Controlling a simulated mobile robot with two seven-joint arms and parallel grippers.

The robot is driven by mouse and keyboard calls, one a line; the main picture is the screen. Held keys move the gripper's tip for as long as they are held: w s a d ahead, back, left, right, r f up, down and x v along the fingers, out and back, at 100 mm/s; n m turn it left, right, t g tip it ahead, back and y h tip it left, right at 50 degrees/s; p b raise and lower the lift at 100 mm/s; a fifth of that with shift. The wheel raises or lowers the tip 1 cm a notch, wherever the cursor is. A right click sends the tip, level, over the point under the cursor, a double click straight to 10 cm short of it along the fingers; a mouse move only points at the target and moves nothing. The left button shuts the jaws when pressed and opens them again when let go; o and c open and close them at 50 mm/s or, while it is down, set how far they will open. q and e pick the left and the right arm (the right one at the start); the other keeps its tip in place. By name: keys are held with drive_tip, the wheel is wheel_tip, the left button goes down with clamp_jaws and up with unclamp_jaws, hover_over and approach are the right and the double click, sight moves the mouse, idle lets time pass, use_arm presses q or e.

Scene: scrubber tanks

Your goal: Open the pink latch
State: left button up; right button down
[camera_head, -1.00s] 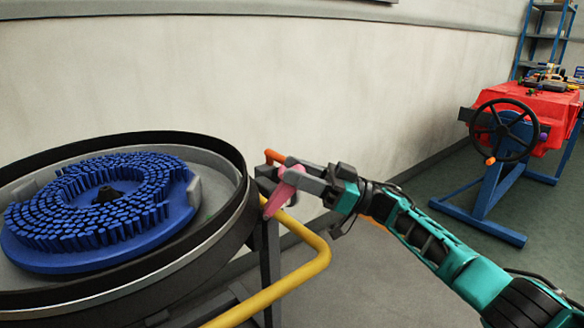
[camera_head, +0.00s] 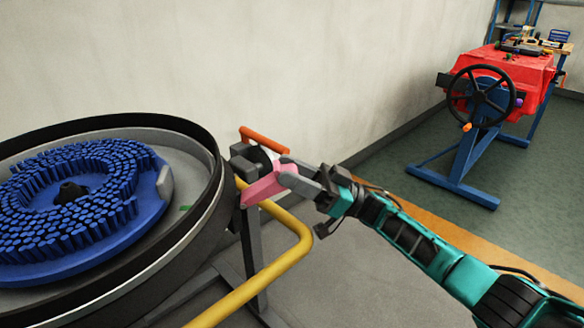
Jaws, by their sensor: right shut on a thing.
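The pink latch (camera_head: 264,187) is on the bracket at the right side of the round scrubber tank (camera_head: 204,225). It slants, with its upper right end between the fingers of my right gripper (camera_head: 290,177). My right gripper is shut on the latch, and its fingers hide part of that end. The arm comes in from the lower right. My left gripper is not in view.
A blue brush disc (camera_head: 75,200) lies in the tank. An orange handle (camera_head: 264,139) is just above the latch, and a yellow rail (camera_head: 290,262) bends below it. A red tank (camera_head: 515,75) with a black handwheel (camera_head: 481,96) stands at the back right.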

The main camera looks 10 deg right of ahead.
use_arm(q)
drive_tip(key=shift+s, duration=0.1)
use_arm(e)
drive_tip(key=shift+f, duration=0.1)
drive_tip(key=c, duration=1)
unclamp_jaws()
drive_tip(key=o, duration=0.3)
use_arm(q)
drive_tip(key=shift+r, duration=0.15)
use_arm(e)
drive_tip(key=shift+o, duration=0.3)
use_arm(q)
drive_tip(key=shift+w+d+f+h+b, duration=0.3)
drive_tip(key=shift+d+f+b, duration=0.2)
drive_tip(key=shift+b, duration=0.7)
use_arm(e)
drive_tip(key=v, duration=1.3)
drive_tip(key=shift+s, duration=0.1)
